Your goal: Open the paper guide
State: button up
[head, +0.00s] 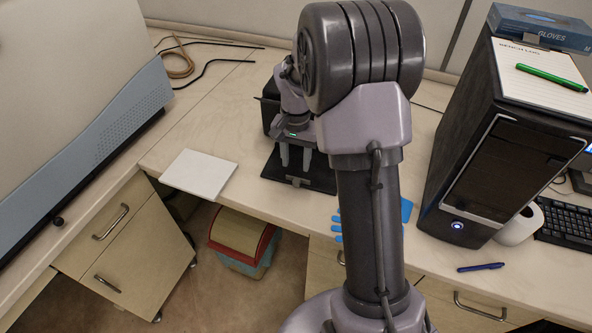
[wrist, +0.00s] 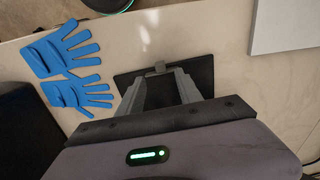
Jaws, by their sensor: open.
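A black printer (head: 268,112) stands on the desk, mostly hidden behind my arm in the head view. A flat dark tray (head: 320,175) lies in front of it, and the tray also shows in the wrist view (wrist: 203,76). A small grey tab (head: 297,181), which looks like the paper guide, is at the tray's front edge; it also shows in the wrist view (wrist: 160,66). My gripper (head: 296,163) points down over the tray, its two fingers apart and empty. In the wrist view my gripper (wrist: 161,76) has the tab just beyond and between its fingertips. I cannot tell whether they touch.
Blue gloves (wrist: 63,50) lie beside the tray. A white pad (head: 199,174) lies left of it at the desk edge. A black computer tower (head: 490,140), a white mug (head: 519,226) and a blue pen (head: 481,267) are to the right.

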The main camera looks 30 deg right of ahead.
notch_tip(320, 180, up, 9)
jog(key=p, duration=0.2)
jog(key=shift+r, duration=0.2)
jog(key=s+a+r+n+t+b, duration=0.35)
jog(key=s+a+r, duration=0.35)
jog(key=s+a, duration=0.35)
jog(key=s+a+f+n+t+y+b, duration=0.1)
jog(key=s+a+f+t+y+b, duration=0.1)
jog(key=s+a, duration=0.5)
jog(key=s+b, duration=0.1)
jog(key=s, duration=0.4)
jog(key=shift+a+f, duration=0.2)
jog(key=shift+a, duration=0.2)
